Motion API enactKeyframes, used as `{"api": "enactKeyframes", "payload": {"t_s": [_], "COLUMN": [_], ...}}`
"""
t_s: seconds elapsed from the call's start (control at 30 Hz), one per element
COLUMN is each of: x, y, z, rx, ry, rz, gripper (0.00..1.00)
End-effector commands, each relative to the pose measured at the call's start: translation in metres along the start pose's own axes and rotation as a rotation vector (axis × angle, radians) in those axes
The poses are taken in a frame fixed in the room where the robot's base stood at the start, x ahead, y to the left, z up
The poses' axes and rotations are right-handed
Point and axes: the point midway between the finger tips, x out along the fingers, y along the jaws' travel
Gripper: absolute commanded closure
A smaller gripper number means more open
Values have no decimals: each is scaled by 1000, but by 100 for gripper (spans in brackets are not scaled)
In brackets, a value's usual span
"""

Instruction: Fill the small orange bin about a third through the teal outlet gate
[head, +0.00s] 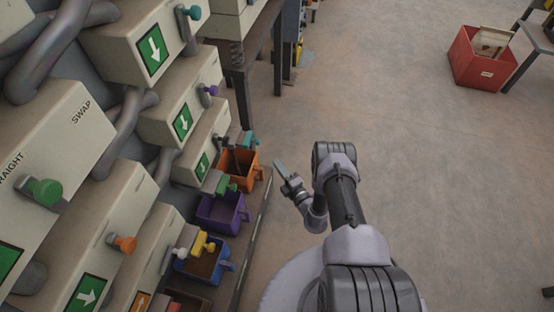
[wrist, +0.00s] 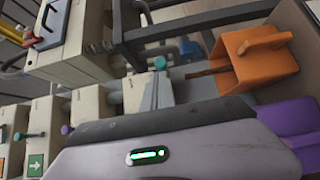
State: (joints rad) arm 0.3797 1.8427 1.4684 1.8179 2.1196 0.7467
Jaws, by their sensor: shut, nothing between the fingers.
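The small orange bin (head: 255,177) stands at the far end of a row of bins under the machine's outlets. It also shows in the wrist view (wrist: 262,72), with its handle toward the camera. The teal outlet gate knob (head: 251,141) is just behind the bin's rim; a teal knob shows left of the bin in the wrist view (wrist: 187,47). How full the bin is cannot be told. My gripper (head: 279,167) is shut and empty, right of the orange bin and apart from it, over the floor side of the shelf edge.
A purple bin (head: 222,214) and a blue bin (head: 204,266) stand nearer in the row, with green and yellow knobs above them. Cream machine boxes (head: 160,245) with levers fill the left. A red crate (head: 480,70) sits on the far floor. The floor right of my arm is clear.

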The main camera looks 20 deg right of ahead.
Motion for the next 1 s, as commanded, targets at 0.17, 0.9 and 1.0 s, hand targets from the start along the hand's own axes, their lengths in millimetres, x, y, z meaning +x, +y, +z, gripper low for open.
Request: {"api": "enactKeyframes", "payload": {"t_s": [0.17,0.9,1.0], "x": [35,98,98], "y": [0,0,0], "z": [12,33,33], "rx": [-2,1,1], "ry": [1,-1,-1], "rz": [2,-1,-1], "gripper": [100,100,100]}}
